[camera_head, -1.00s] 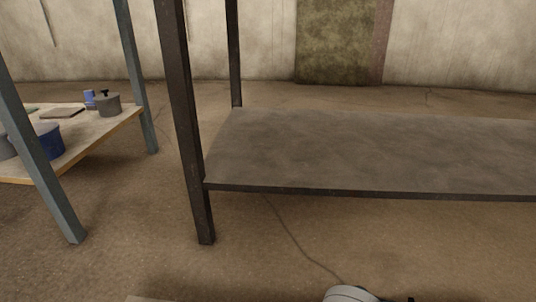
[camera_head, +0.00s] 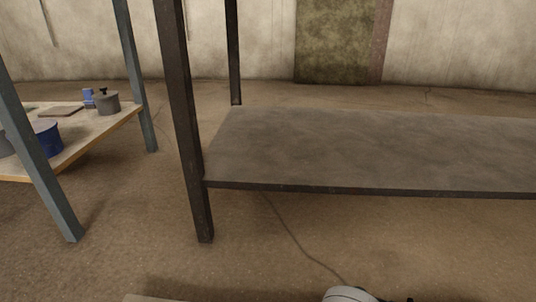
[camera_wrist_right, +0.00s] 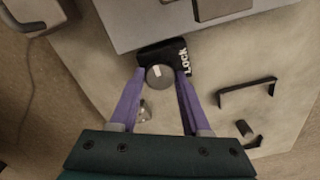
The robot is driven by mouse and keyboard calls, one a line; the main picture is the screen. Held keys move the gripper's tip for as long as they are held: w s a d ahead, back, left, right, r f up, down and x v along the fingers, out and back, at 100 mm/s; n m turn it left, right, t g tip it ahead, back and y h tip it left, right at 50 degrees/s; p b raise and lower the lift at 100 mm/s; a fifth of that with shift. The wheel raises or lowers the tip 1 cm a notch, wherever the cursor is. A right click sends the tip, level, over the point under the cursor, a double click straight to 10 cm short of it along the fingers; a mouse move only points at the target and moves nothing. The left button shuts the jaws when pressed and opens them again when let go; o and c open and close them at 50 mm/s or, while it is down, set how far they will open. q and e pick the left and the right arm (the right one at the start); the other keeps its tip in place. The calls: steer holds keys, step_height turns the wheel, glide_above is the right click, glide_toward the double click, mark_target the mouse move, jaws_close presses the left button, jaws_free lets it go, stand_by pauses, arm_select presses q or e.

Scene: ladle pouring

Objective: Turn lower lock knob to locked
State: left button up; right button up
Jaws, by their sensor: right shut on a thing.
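The lock knob (camera_wrist_right: 159,77) is a round grey knob with a white mark, seen in the right wrist view. It sits at a black plate (camera_wrist_right: 157,52) that reads "LOCK" on its right side. The white mark stands roughly upright in the picture. My right gripper (camera_wrist_right: 161,73) has its purple fingers on both sides of the knob and is shut on it. Whether this is the lower of two knobs cannot be told, as no other lock plate shows. My left gripper is not in view.
A black bar handle (camera_wrist_right: 248,92) and a small dark cylinder (camera_wrist_right: 243,128) are on the pale panel right of the fingers. A grey slab edge (camera_wrist_right: 160,22) lies beyond the plate. In the head view, a dark shelf (camera_head: 370,150) and a wooden shelf with pots (camera_head: 106,103) stand ahead.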

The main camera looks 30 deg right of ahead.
jaws_close()
steer(key=m+p, duration=0.2)
steer(key=m, duration=0.1)
steer(key=shift+r, duration=0.15)
steer(key=m+p, duration=0.1)
steer(key=m, duration=0.3)
steer(key=shift+p, duration=0.3)
steer(key=m, duration=0.6)
steer(key=shift+p, duration=0.4)
steer(key=m, duration=0.4)
steer(key=shift+m, duration=0.4)
steer(key=o, duration=1.2)
jaws_free()
